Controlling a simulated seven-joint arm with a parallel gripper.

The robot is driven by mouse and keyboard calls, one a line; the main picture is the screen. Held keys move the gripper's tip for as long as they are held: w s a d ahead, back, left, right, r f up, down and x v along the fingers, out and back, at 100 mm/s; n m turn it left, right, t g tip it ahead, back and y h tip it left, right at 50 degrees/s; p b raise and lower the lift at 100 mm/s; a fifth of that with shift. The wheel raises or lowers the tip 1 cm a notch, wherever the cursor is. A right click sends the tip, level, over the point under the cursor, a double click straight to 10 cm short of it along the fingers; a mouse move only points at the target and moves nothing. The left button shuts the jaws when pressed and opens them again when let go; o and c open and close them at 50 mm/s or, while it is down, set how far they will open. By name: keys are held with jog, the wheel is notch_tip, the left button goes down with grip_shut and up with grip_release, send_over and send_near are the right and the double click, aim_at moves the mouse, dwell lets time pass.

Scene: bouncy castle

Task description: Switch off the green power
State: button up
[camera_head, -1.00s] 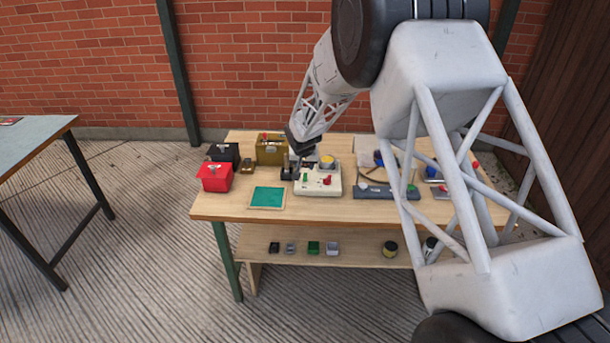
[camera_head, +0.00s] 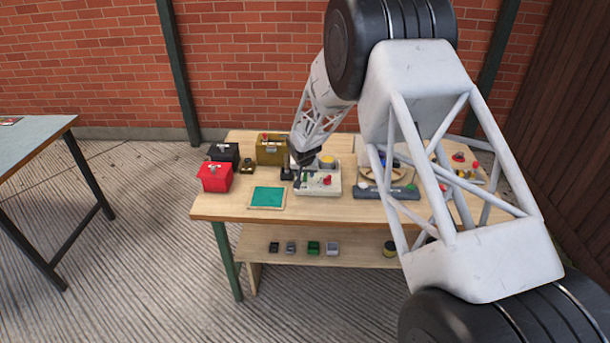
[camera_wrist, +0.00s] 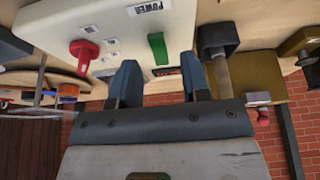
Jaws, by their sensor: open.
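A cream control box (camera_head: 318,191) stands on the wooden workbench in the head view. The same box (camera_wrist: 100,28) fills the top of the wrist view, which looks upside down, with a label reading POWER. A green switch lever (camera_wrist: 157,48) and a red switch lever (camera_wrist: 84,50) stick out of it. My gripper (camera_wrist: 160,82) is open, with its two dark fingertips on either side of the green lever's line. The green lever lies just beyond the fingertips, and I see no clear contact. In the head view the gripper largely hides the green lever.
A red box (camera_head: 215,178), a black box (camera_head: 223,153) and an olive box (camera_head: 270,151) stand left of the control box. A green pad (camera_head: 267,197) lies in front. A grey strip (camera_head: 385,192) lies to the right. Small blocks sit on the lower shelf (camera_head: 345,256).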

jog(key=shift+x, duration=1)
grip_shut()
